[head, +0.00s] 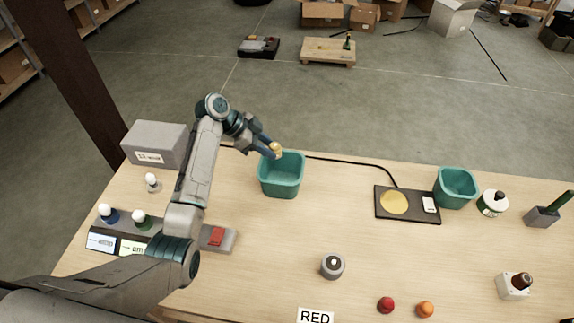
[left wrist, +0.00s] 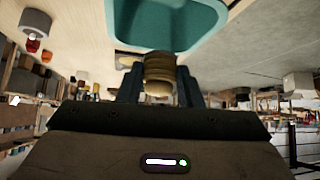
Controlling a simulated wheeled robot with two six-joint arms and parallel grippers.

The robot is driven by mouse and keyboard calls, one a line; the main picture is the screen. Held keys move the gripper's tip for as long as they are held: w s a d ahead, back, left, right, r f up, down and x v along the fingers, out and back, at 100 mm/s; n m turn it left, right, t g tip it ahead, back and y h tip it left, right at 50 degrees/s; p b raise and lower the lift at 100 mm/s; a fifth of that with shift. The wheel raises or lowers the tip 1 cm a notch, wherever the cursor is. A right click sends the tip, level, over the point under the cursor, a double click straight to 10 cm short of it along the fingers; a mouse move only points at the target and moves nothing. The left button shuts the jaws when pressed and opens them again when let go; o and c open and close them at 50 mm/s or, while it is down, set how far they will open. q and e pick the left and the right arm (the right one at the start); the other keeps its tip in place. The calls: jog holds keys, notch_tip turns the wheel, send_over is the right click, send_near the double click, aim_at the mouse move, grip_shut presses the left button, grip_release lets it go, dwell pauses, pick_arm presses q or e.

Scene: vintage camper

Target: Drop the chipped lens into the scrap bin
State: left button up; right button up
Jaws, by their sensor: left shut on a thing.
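My left gripper (head: 273,148) is shut on a small amber-yellow piece, likely the lens (head: 276,151); no chip can be made out. In the left wrist view the piece (left wrist: 158,75) sits between the two fingers as a ridged, brownish round body. The gripper is at the far rim of a teal open bin (head: 281,190), with the piece at or just above that rim. A second teal bin (head: 456,200) stands at the right. No label shows on either bin, so I cannot tell which is for scrap. My right gripper is out of view.
A red dome (head: 386,305) and an orange dome (head: 425,309) lie near the front. A round grey fixture (head: 333,265) stands mid-table. A black scale-like pad (head: 408,218) sits before the right bin. A grey box (head: 155,146) is at the back left.

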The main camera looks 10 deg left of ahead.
pick_arm(q)
notch_tip(320, 180, down, 6)
jog(key=b, duration=0.4)
jog(key=shift+s, duration=0.1)
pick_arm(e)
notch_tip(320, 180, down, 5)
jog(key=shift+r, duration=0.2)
pick_arm(q)
jog(key=shift+r, duration=0.1)
jog(key=o, duration=1.2)
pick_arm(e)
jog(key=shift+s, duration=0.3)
pick_arm(q)
jog(key=shift+a, duration=0.1)
jog(key=b+v, duration=0.4)
jog(key=v, duration=0.6)
jog(key=shift+s+a+r, duration=0.1)
jog(key=shift+a+r, duration=0.05)
jog(key=shift+r, duration=0.15)
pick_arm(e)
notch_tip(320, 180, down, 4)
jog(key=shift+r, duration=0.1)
